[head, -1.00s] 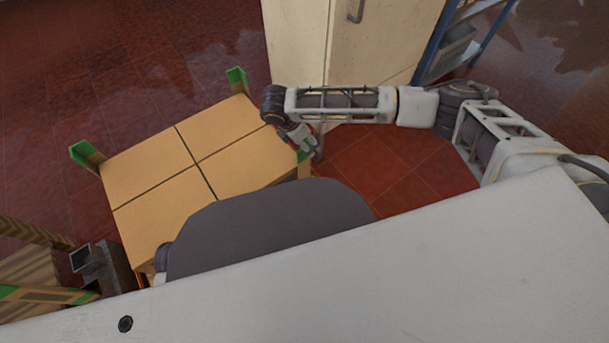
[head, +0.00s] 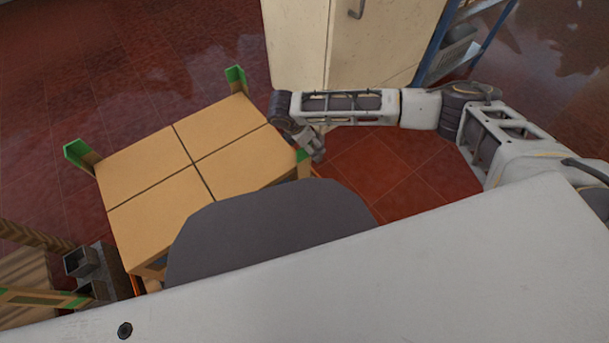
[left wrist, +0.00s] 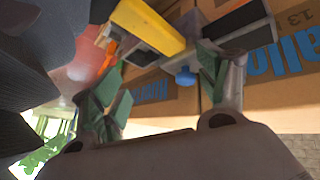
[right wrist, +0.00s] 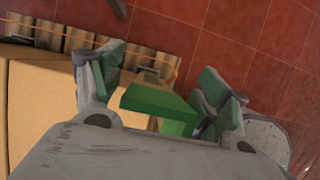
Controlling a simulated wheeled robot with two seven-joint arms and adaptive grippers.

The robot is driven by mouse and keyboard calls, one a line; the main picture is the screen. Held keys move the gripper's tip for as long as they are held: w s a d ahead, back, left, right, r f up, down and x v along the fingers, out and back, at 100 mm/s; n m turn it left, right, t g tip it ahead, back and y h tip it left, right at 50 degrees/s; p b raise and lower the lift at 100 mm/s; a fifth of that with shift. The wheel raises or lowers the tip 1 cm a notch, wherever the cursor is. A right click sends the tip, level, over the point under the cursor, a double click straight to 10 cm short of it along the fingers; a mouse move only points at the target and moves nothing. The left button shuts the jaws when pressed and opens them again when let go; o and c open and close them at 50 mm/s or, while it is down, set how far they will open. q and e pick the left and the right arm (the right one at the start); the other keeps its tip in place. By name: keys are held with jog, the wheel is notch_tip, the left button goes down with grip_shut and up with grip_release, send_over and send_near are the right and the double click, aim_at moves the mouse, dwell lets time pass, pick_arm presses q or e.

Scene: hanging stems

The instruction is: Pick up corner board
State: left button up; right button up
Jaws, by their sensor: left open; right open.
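Green-topped corner boards stand at the corners of the carton stack (head: 150,172). One is at the far corner (head: 236,78), one at the left corner (head: 80,154), and one at the near right corner (head: 302,156). My right gripper (head: 314,152) is beside that near right corner. In the right wrist view a green corner board (right wrist: 158,100) shows between the open fingers (right wrist: 160,82), with no clear grip on it. My left gripper (left wrist: 160,88) is open in front of cartons with blue lettering (left wrist: 152,90); the head view hides it. A yellow bar (left wrist: 145,25) shows beyond its fingers.
A pale cabinet (head: 350,45) stands behind the stack, with a blue-framed shelf (head: 450,45) to its right. Wooden pieces with green ends (head: 45,297) and grey bins (head: 82,262) are at lower left. Red tiled floor (head: 385,165) is open right of the stack.

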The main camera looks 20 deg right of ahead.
jog(key=shift+c, duration=0.3)
jog(key=c, duration=1)
jog(key=shift+r, duration=0.15)
jog(key=shift+c, duration=0.2)
